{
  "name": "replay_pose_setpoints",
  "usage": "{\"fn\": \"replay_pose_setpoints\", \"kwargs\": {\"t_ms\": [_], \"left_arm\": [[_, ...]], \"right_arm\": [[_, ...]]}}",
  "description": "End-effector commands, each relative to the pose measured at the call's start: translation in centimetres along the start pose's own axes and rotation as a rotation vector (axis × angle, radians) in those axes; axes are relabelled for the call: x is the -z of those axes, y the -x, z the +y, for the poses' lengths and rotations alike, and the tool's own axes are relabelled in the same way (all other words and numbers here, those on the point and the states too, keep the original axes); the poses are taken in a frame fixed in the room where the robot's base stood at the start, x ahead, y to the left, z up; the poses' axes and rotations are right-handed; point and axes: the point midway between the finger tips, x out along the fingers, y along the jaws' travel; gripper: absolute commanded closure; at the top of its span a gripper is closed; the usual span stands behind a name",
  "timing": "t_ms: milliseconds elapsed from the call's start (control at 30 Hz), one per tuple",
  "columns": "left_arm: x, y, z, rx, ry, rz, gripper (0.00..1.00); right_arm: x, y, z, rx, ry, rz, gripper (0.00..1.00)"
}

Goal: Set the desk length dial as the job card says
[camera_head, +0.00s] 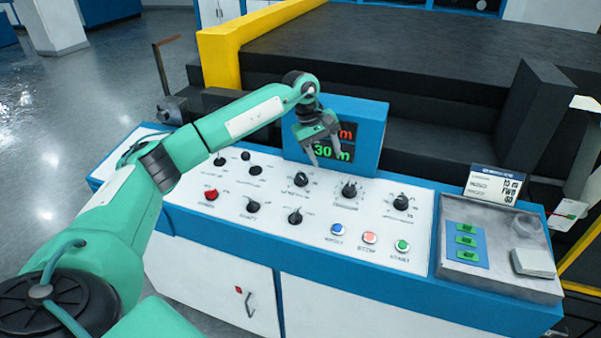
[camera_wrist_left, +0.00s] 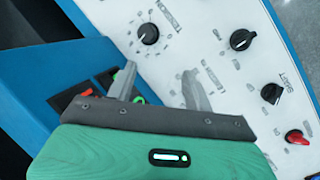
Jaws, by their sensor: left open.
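The job card (camera_head: 494,186) stands at the right of the desk; its large lines look like "15 m", "FWD" and "60", though the small print is unclear. The display (camera_head: 335,150) shows a green "30 m" and a partly hidden red line ending in "m". Several black dials sit on the white panel, among them a middle one (camera_head: 301,179) and one to its right (camera_head: 349,189); labels are too small to tell which is desk length. My left gripper (camera_head: 325,154) is open and empty, above the panel before the display. In the left wrist view, a black dial (camera_wrist_left: 148,33) lies beyond the fingers.
A red knob (camera_head: 211,195) is at the panel's left. Blue (camera_head: 338,229), red (camera_head: 370,237) and green (camera_head: 403,245) buttons line the front. A grey tray (camera_head: 468,277) with green-marked pieces is at the right. A dark machine (camera_head: 440,60) rises behind the desk.

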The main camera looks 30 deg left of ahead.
Motion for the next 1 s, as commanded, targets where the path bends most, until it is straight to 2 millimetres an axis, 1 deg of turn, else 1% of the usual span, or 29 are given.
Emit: {"fn": "replay_pose_setpoints", "kwargs": {"t_ms": [33, 100, 133, 200, 233, 333, 467, 800, 900, 1000], "left_arm": [[1.9, 1.9, -1.3, 0.060, -0.012, 0.048, 0.48], [3.6, 3.8, -2.8, 0.133, -0.026, 0.091, 0.48], [4.1, 4.4, -3.4, 0.157, -0.030, 0.102, 0.48], [5.0, 5.5, -4.3, 0.200, -0.035, 0.122, 0.48], [5.2, 5.7, -4.6, 0.212, -0.035, 0.126, 0.48], [5.5, 5.7, -5.0, 0.230, -0.037, 0.132, 0.48], [5.7, 4.2, -5.4, 0.231, -0.037, 0.129, 0.48], [6.5, -2.6, -6.9, 0.229, -0.036, 0.127, 0.48], [6.7, -4.4, -7.3, 0.228, -0.037, 0.127, 0.48], [6.9, -5.7, -7.5, 0.227, -0.037, 0.128, 0.48]], "right_arm": [[0.0, 0.0, 0.0, 0.000, 0.000, 0.000, 0.64], [0.0, 0.0, 0.0, 0.000, 0.000, 0.000, 0.64], [0.0, 0.0, 0.0, 0.000, 0.000, 0.000, 0.64], [0.0, 0.0, 0.0, 0.000, 0.000, 0.000, 0.64], [0.0, 0.0, 0.0, 0.000, 0.000, 0.000, 0.64], [0.0, 0.2, 0.0, 0.000, 0.000, 0.000, 0.64], [0.1, 0.8, 0.0, 0.000, 0.000, 0.000, 0.64], [0.3, 3.0, 0.0, 0.000, 0.000, 0.000, 0.64], [0.3, 3.5, 0.1, 0.000, 0.000, 0.000, 0.64], [0.4, 3.9, 0.1, 0.000, 0.000, 0.000, 0.64]]}}
